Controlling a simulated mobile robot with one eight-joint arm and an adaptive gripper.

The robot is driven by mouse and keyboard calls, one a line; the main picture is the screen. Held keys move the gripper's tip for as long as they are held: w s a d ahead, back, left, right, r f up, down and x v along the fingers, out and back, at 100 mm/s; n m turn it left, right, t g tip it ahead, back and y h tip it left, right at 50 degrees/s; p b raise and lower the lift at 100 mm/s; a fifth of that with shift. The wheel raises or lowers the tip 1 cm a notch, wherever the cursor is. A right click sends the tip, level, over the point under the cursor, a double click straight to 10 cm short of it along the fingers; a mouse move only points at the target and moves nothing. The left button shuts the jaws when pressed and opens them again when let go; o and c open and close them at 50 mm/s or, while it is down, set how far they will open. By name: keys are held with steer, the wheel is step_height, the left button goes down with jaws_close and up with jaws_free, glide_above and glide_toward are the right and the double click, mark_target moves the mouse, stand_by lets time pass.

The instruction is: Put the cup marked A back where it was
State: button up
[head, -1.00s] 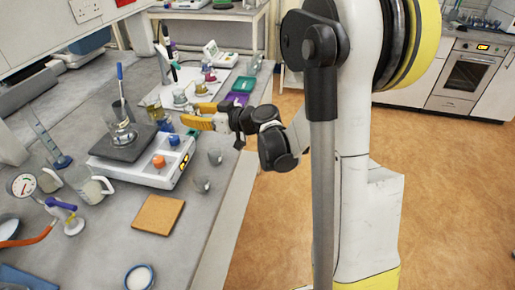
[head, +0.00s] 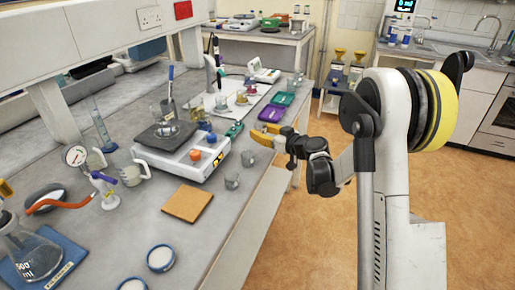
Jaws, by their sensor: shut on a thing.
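Two small grey cups, a nearer one (head: 231,181) and a farther one (head: 247,158), stand on the bench right of the balance. More small cups, one gold (head: 241,97) and one pinkish (head: 250,88), stand on a white sheet farther back. I cannot read a letter A on any cup.
The white balance (head: 182,158) carries a dark plate with a glass beaker (head: 169,124). A purple tray (head: 271,113) and a teal tray (head: 283,98) lie behind my gripper. A cork mat (head: 187,203) lies in front. The floor to the right is open.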

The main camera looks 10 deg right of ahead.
mark_target(257, 146)
steer(key=shift+w+a+f, duration=0.4)
steer(key=shift+a+f, duration=0.1)
steer(key=shift+a, duration=0.2)
step_height(257, 146, down, 4)
steer(key=b, duration=0.2)
steer(key=shift+f+b, duration=0.1)
steer(key=shift+b, duration=0.3)
steer(key=o, duration=0.8)
steer(key=shift+c, duration=0.2)
